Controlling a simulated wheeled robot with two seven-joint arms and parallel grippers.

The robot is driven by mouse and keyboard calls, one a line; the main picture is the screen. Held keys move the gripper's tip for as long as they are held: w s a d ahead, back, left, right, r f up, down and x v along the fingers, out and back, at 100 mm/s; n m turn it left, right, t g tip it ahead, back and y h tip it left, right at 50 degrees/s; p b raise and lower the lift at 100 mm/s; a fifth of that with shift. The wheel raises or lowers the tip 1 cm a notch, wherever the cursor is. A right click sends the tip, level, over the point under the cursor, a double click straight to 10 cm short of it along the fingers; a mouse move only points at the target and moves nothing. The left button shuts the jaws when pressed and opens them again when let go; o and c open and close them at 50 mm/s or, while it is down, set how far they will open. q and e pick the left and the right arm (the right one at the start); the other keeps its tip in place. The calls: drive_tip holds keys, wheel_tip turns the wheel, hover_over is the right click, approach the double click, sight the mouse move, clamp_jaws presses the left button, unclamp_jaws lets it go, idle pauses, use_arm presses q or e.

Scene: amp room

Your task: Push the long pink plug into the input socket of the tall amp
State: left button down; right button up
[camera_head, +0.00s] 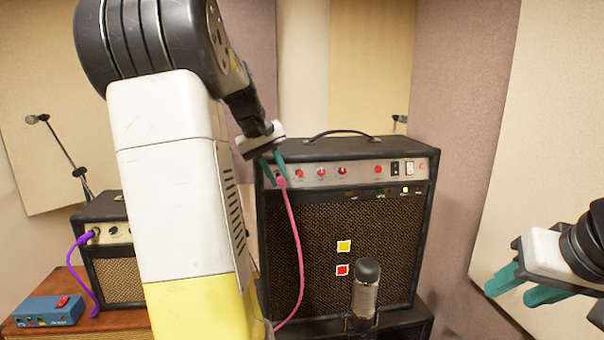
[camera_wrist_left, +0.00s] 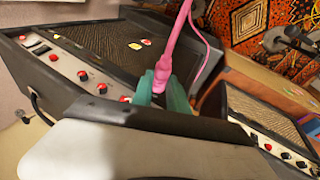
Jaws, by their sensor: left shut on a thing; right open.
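The tall amp (camera_head: 428,215) is a black cabinet with a silver control panel along its upper front, also seen in the left wrist view (camera_wrist_left: 92,48). My left gripper (camera_head: 273,166) is at the left end of that panel, shut on the long pink plug (camera_head: 281,182). In the left wrist view, the pink plug (camera_wrist_left: 163,68) sits between the teal fingers (camera_wrist_left: 160,95), its cable trailing away. The plug's tip and the input socket are hidden by the fingers, so I cannot tell if the tip is in. My right gripper (camera_head: 516,290) is open and empty, away from the amp at right.
A microphone (camera_head: 366,285) stands in front of the tall amp's lower right. A smaller amp (camera_head: 112,250) with a purple cable (camera_head: 82,262) and a blue pedal box (camera_head: 48,311) are at left. The space between the tall amp and my right gripper looks clear.

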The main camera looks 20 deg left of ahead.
use_arm(q)
drive_tip(key=shift+w+a+f, duration=0.2)
drive_tip(key=shift+w+a, duration=0.25)
drive_tip(key=shift+w, duration=0.3)
drive_tip(key=shift+w+a+f, duration=0.15)
drive_tip(key=shift+w+a, duration=0.35)
drive_tip(key=shift+w, duration=0.25)
drive_tip(key=shift+w+a+f, duration=0.2)
drive_tip(key=shift+w+a, duration=0.25)
drive_tip(key=shift+w, duration=0.3)
drive_tip(key=shift+w+a+f, duration=0.15)
drive_tip(key=shift+w+a, duration=0.15)
drive_tip(key=shift+w, duration=0.25)
drive_tip(key=shift+w+a+f, duration=0.1)
drive_tip(key=shift+w+a, duration=0.2)
drive_tip(key=shift+w, duration=0.2)
idle(0.8)
drive_tip(key=c, duration=1.2)
unclamp_jaws()
